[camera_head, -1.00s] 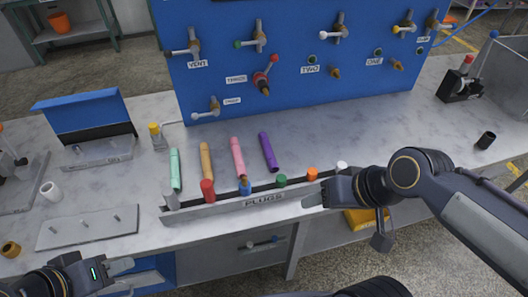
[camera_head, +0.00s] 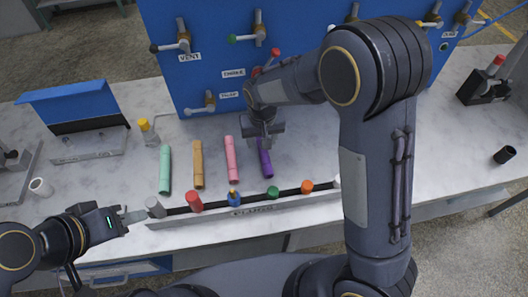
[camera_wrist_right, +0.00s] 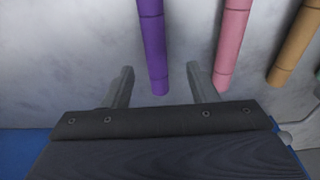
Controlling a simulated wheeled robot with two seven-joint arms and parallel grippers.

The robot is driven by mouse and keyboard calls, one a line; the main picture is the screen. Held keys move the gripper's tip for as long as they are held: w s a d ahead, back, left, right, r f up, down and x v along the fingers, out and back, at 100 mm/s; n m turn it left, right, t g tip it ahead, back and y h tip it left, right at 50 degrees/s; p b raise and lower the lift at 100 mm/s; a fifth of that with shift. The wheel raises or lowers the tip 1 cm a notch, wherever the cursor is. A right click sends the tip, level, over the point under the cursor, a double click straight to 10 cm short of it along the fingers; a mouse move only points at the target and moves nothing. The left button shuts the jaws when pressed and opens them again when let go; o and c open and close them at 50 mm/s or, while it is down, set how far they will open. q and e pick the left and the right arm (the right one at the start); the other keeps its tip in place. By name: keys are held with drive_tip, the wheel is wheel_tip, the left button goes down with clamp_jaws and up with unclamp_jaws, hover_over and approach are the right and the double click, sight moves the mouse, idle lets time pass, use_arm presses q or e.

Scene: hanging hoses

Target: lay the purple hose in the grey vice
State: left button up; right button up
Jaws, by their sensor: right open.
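The purple hose (camera_head: 265,158) lies on the bench, the rightmost in a row of hoses, partly hidden by my right gripper. My right gripper (camera_head: 262,138) is above its far part, pointing down. In the right wrist view the fingers of this gripper (camera_wrist_right: 158,82) are apart and empty, with the purple hose's end (camera_wrist_right: 153,50) between their lines. My left gripper (camera_head: 138,214) is low at the left, by the grey plug at the rack's left end; its finger gap is not clear. I cannot surely pick out the grey vice; a dark clamp-like device (camera_head: 10,158) is cut off at the left edge.
Pink (camera_head: 232,160), tan (camera_head: 198,165) and mint (camera_head: 165,170) hoses lie left of the purple one. The plug rack (camera_head: 245,210) runs along the front. The blue valve panel (camera_head: 210,60) stands behind. A black device with a red knob (camera_head: 483,88) is at the right.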

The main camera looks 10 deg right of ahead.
sight(264, 151)
drive_tip(key=f, duration=0.3)
drive_tip(key=f+p, duration=0.1)
drive_tip(key=shift+s+d+f, duration=0.25)
drive_tip(key=shift+d+f, duration=0.05)
drive_tip(key=shift+f, duration=0.1)
drive_tip(key=shift+w+f, duration=0.1)
drive_tip(key=shift+f, duration=0.3)
drive_tip(key=c, duration=1.1)
drive_tip(key=shift+r, duration=0.15)
